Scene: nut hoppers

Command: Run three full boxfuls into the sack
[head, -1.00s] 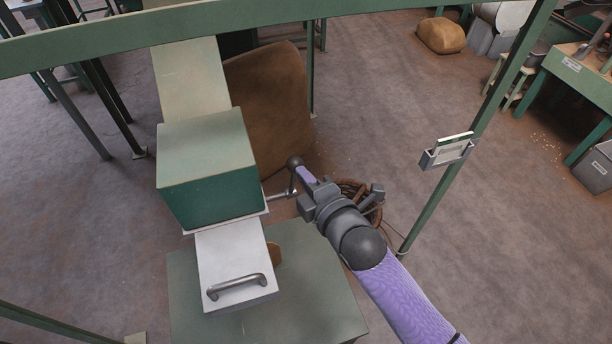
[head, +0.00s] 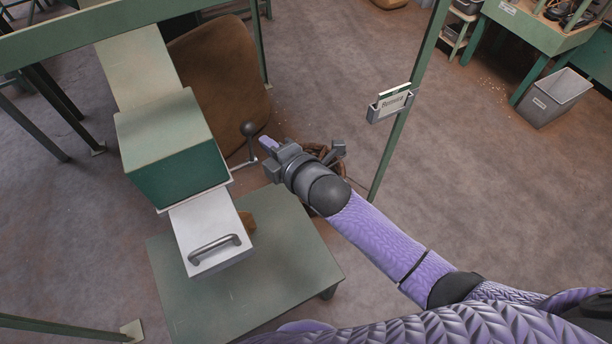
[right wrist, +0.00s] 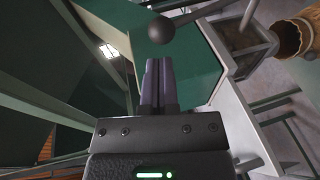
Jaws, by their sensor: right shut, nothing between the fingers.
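The box (head: 165,183) is a green block under a pale sloping chute (head: 139,66). A white slide with a grey handle (head: 207,236) juts from its near side. A lever with a dark ball knob (head: 248,128) stands at the box's right side. My right gripper (head: 266,143) is shut and empty, its fingertips just right of the knob. In the right wrist view the shut fingers (right wrist: 158,75) point at the knob (right wrist: 160,31), which looks clear of them. A large brown sack-like bulk (head: 220,80) stands behind the box. My left gripper is out of view.
A green table (head: 290,255) stands below the slide; a small brown thing (head: 249,224) shows beside the slide. A green post (head: 408,110) with a label holder (head: 390,104) rises right of my right arm. A grey bin (head: 553,98) is at the far right.

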